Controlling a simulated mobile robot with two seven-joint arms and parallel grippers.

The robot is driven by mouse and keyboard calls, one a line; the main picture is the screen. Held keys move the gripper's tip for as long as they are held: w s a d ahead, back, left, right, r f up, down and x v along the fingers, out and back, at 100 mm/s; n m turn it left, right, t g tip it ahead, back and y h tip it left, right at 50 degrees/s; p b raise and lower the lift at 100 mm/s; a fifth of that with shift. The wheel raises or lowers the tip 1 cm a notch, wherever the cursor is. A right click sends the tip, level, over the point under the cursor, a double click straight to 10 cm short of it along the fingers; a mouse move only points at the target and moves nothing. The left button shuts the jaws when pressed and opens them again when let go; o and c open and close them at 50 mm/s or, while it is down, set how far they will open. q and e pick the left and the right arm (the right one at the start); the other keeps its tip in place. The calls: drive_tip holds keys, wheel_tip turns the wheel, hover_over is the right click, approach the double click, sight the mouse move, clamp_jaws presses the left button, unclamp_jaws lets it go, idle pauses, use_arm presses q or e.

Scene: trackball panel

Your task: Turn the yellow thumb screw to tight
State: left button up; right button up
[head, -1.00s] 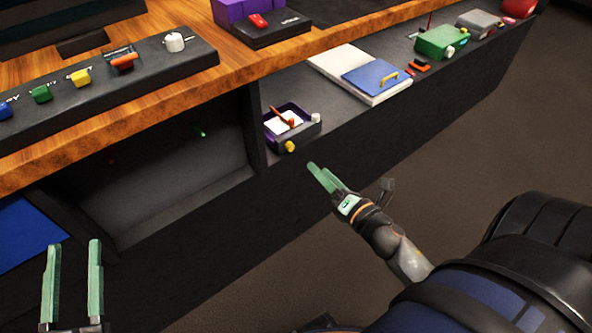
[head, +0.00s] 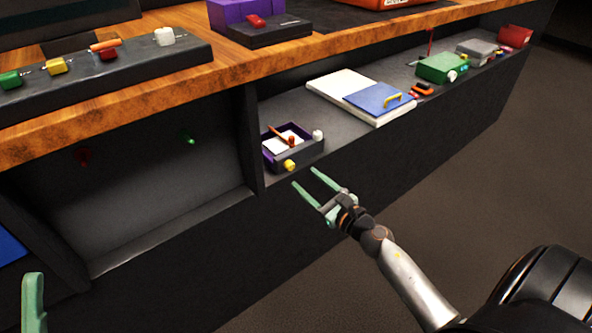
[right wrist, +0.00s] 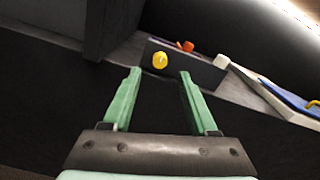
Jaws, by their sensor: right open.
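The yellow thumb screw (head: 290,165) sits on the front face of a small dark box with a purple tray (head: 268,152) on the lower shelf. In the right wrist view the yellow thumb screw (right wrist: 160,60) lies ahead of the fingers, roughly in line with the space between them. My right gripper (head: 305,177) is open and empty, just in front of the box and apart from the screw. It also shows in the right wrist view (right wrist: 160,75). Only a green finger of my left gripper (head: 33,300) shows at the bottom left edge.
A white knob (head: 317,135) stands at the box's right corner. A white board with a blue cover (head: 375,98) lies to the right, and a green box (head: 442,67) farther along. A dark upright divider (head: 250,135) stands left of the box.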

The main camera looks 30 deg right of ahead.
sight(292, 168)
drive_tip(key=shift+w+a, duration=0.15)
drive_tip(key=shift+w, duration=1.2)
drive_tip(key=shift+w+a, duration=0.1)
drive_tip(key=shift+w, duration=1.2)
clamp_jaws()
